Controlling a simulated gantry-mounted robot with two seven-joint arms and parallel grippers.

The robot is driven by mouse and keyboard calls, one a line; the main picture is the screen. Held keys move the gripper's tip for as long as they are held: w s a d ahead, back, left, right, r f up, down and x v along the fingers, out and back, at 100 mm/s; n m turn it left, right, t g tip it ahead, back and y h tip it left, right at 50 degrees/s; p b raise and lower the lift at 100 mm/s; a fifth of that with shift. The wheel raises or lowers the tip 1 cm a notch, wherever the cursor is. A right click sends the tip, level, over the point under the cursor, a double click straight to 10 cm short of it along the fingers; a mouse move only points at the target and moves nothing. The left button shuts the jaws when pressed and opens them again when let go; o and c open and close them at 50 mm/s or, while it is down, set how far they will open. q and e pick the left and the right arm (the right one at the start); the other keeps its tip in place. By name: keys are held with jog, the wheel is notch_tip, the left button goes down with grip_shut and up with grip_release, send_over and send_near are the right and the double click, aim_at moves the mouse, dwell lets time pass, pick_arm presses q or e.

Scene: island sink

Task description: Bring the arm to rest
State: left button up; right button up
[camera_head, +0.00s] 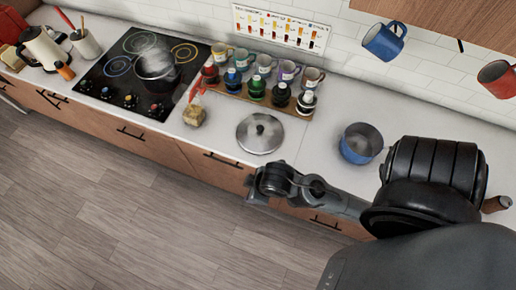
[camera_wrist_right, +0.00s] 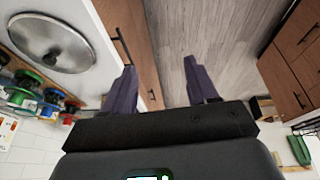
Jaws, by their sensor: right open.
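My right arm reaches in from the right in the head view. Its gripper (camera_head: 256,196) hangs over the counter's front edge, just below the silver pot lid. In the right wrist view my right gripper (camera_wrist_right: 160,80) is open, with two purple-grey fingers apart and nothing between them. The floor and a cabinet front show past the fingers. My left gripper is in neither view.
The silver lid (camera_head: 260,133) lies flat on the counter, and shows in the wrist view (camera_wrist_right: 50,43). A blue pot (camera_head: 361,143) stands to its right. Bottles and mugs line a wooden rack behind. A steaming pot (camera_head: 157,69) sits on the stove. Mugs hang upper right.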

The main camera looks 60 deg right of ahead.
jog(key=shift+s+d+m, duration=0.3)
jog(key=shift+s, duration=0.35)
jog(key=shift+r, duration=0.1)
notch_tip(320, 180, up, 9)
jog(key=p, duration=0.9)
jog(key=shift+r, duration=0.15)
dwell(0.8)
